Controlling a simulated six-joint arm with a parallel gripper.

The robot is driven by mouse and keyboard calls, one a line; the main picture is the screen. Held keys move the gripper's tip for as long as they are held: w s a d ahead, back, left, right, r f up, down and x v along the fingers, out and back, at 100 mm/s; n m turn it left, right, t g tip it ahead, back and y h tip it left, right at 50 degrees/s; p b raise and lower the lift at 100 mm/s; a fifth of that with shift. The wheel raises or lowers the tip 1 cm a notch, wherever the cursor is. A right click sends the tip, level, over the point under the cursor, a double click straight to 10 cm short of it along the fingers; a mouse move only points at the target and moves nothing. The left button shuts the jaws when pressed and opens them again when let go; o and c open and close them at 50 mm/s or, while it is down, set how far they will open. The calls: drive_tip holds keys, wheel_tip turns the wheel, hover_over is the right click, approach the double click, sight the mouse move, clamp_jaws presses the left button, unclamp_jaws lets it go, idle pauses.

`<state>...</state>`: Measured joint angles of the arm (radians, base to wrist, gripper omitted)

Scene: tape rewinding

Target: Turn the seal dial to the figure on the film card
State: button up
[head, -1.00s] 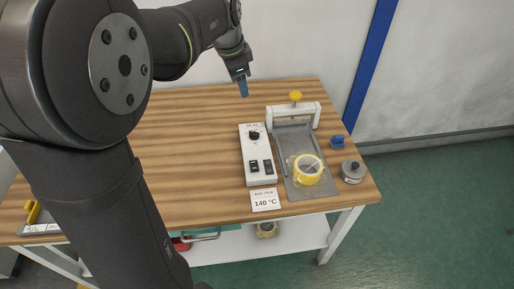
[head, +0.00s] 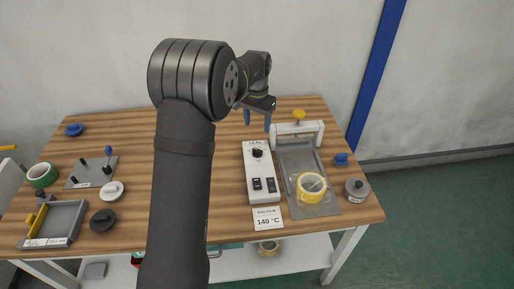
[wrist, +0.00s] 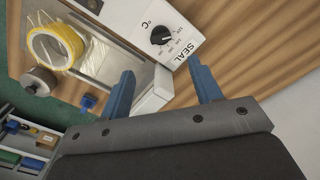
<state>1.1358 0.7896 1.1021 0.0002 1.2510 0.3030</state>
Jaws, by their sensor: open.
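The seal dial (head: 257,152) is a black knob near the far end of a white control box (head: 262,178) on the wooden table. The wrist view shows the dial (wrist: 161,35) with a °C scale and the word SEAL beside it; the exact setting is too small to tell. The film card (head: 267,218) lies in front of the box and reads 140 °C. My gripper (head: 257,119) has blue fingers spread apart with nothing between them. It hangs above and behind the dial, apart from it. In the wrist view the dial lies beyond my gripper (wrist: 162,92).
A sealing frame (head: 298,133) with a yellow knob stands right of the box. A yellow tape roll (head: 311,187) sits on its grey plate. A grey round weight (head: 357,189) and a blue piece (head: 341,160) are at the right. The table left of the box has free room.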

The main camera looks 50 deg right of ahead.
sight(257, 150)
wheel_tip(257, 150, down, 12)
drive_tip(key=shift+f, duration=0.1)
idle(0.4)
drive_tip(key=c, duration=1)
